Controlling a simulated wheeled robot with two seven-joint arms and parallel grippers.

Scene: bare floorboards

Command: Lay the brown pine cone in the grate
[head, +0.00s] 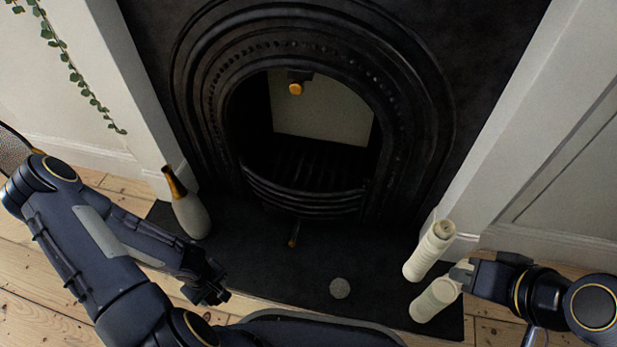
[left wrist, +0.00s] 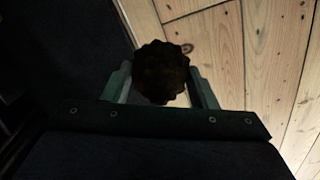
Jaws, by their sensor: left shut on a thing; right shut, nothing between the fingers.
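The pine cone (left wrist: 160,72), dark brown in shadow, sits between the two fingers of my left gripper (left wrist: 162,88) in the left wrist view. In the head view my left gripper (head: 207,290) is low at the left, above the near left edge of the hearth; the cone is hard to make out there. The black grate (head: 305,197) is in the fireplace arch, with curved bars across its front, further back and to the right of that gripper. My right gripper (head: 462,272) is shut and empty at the right, close beside the pale candles.
Two pale candles (head: 431,250) (head: 436,299) stand at the hearth's right. A grey-white bottle (head: 190,212) with a brown neck stands at its left. A round grey thing (head: 340,288) lies near the front.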

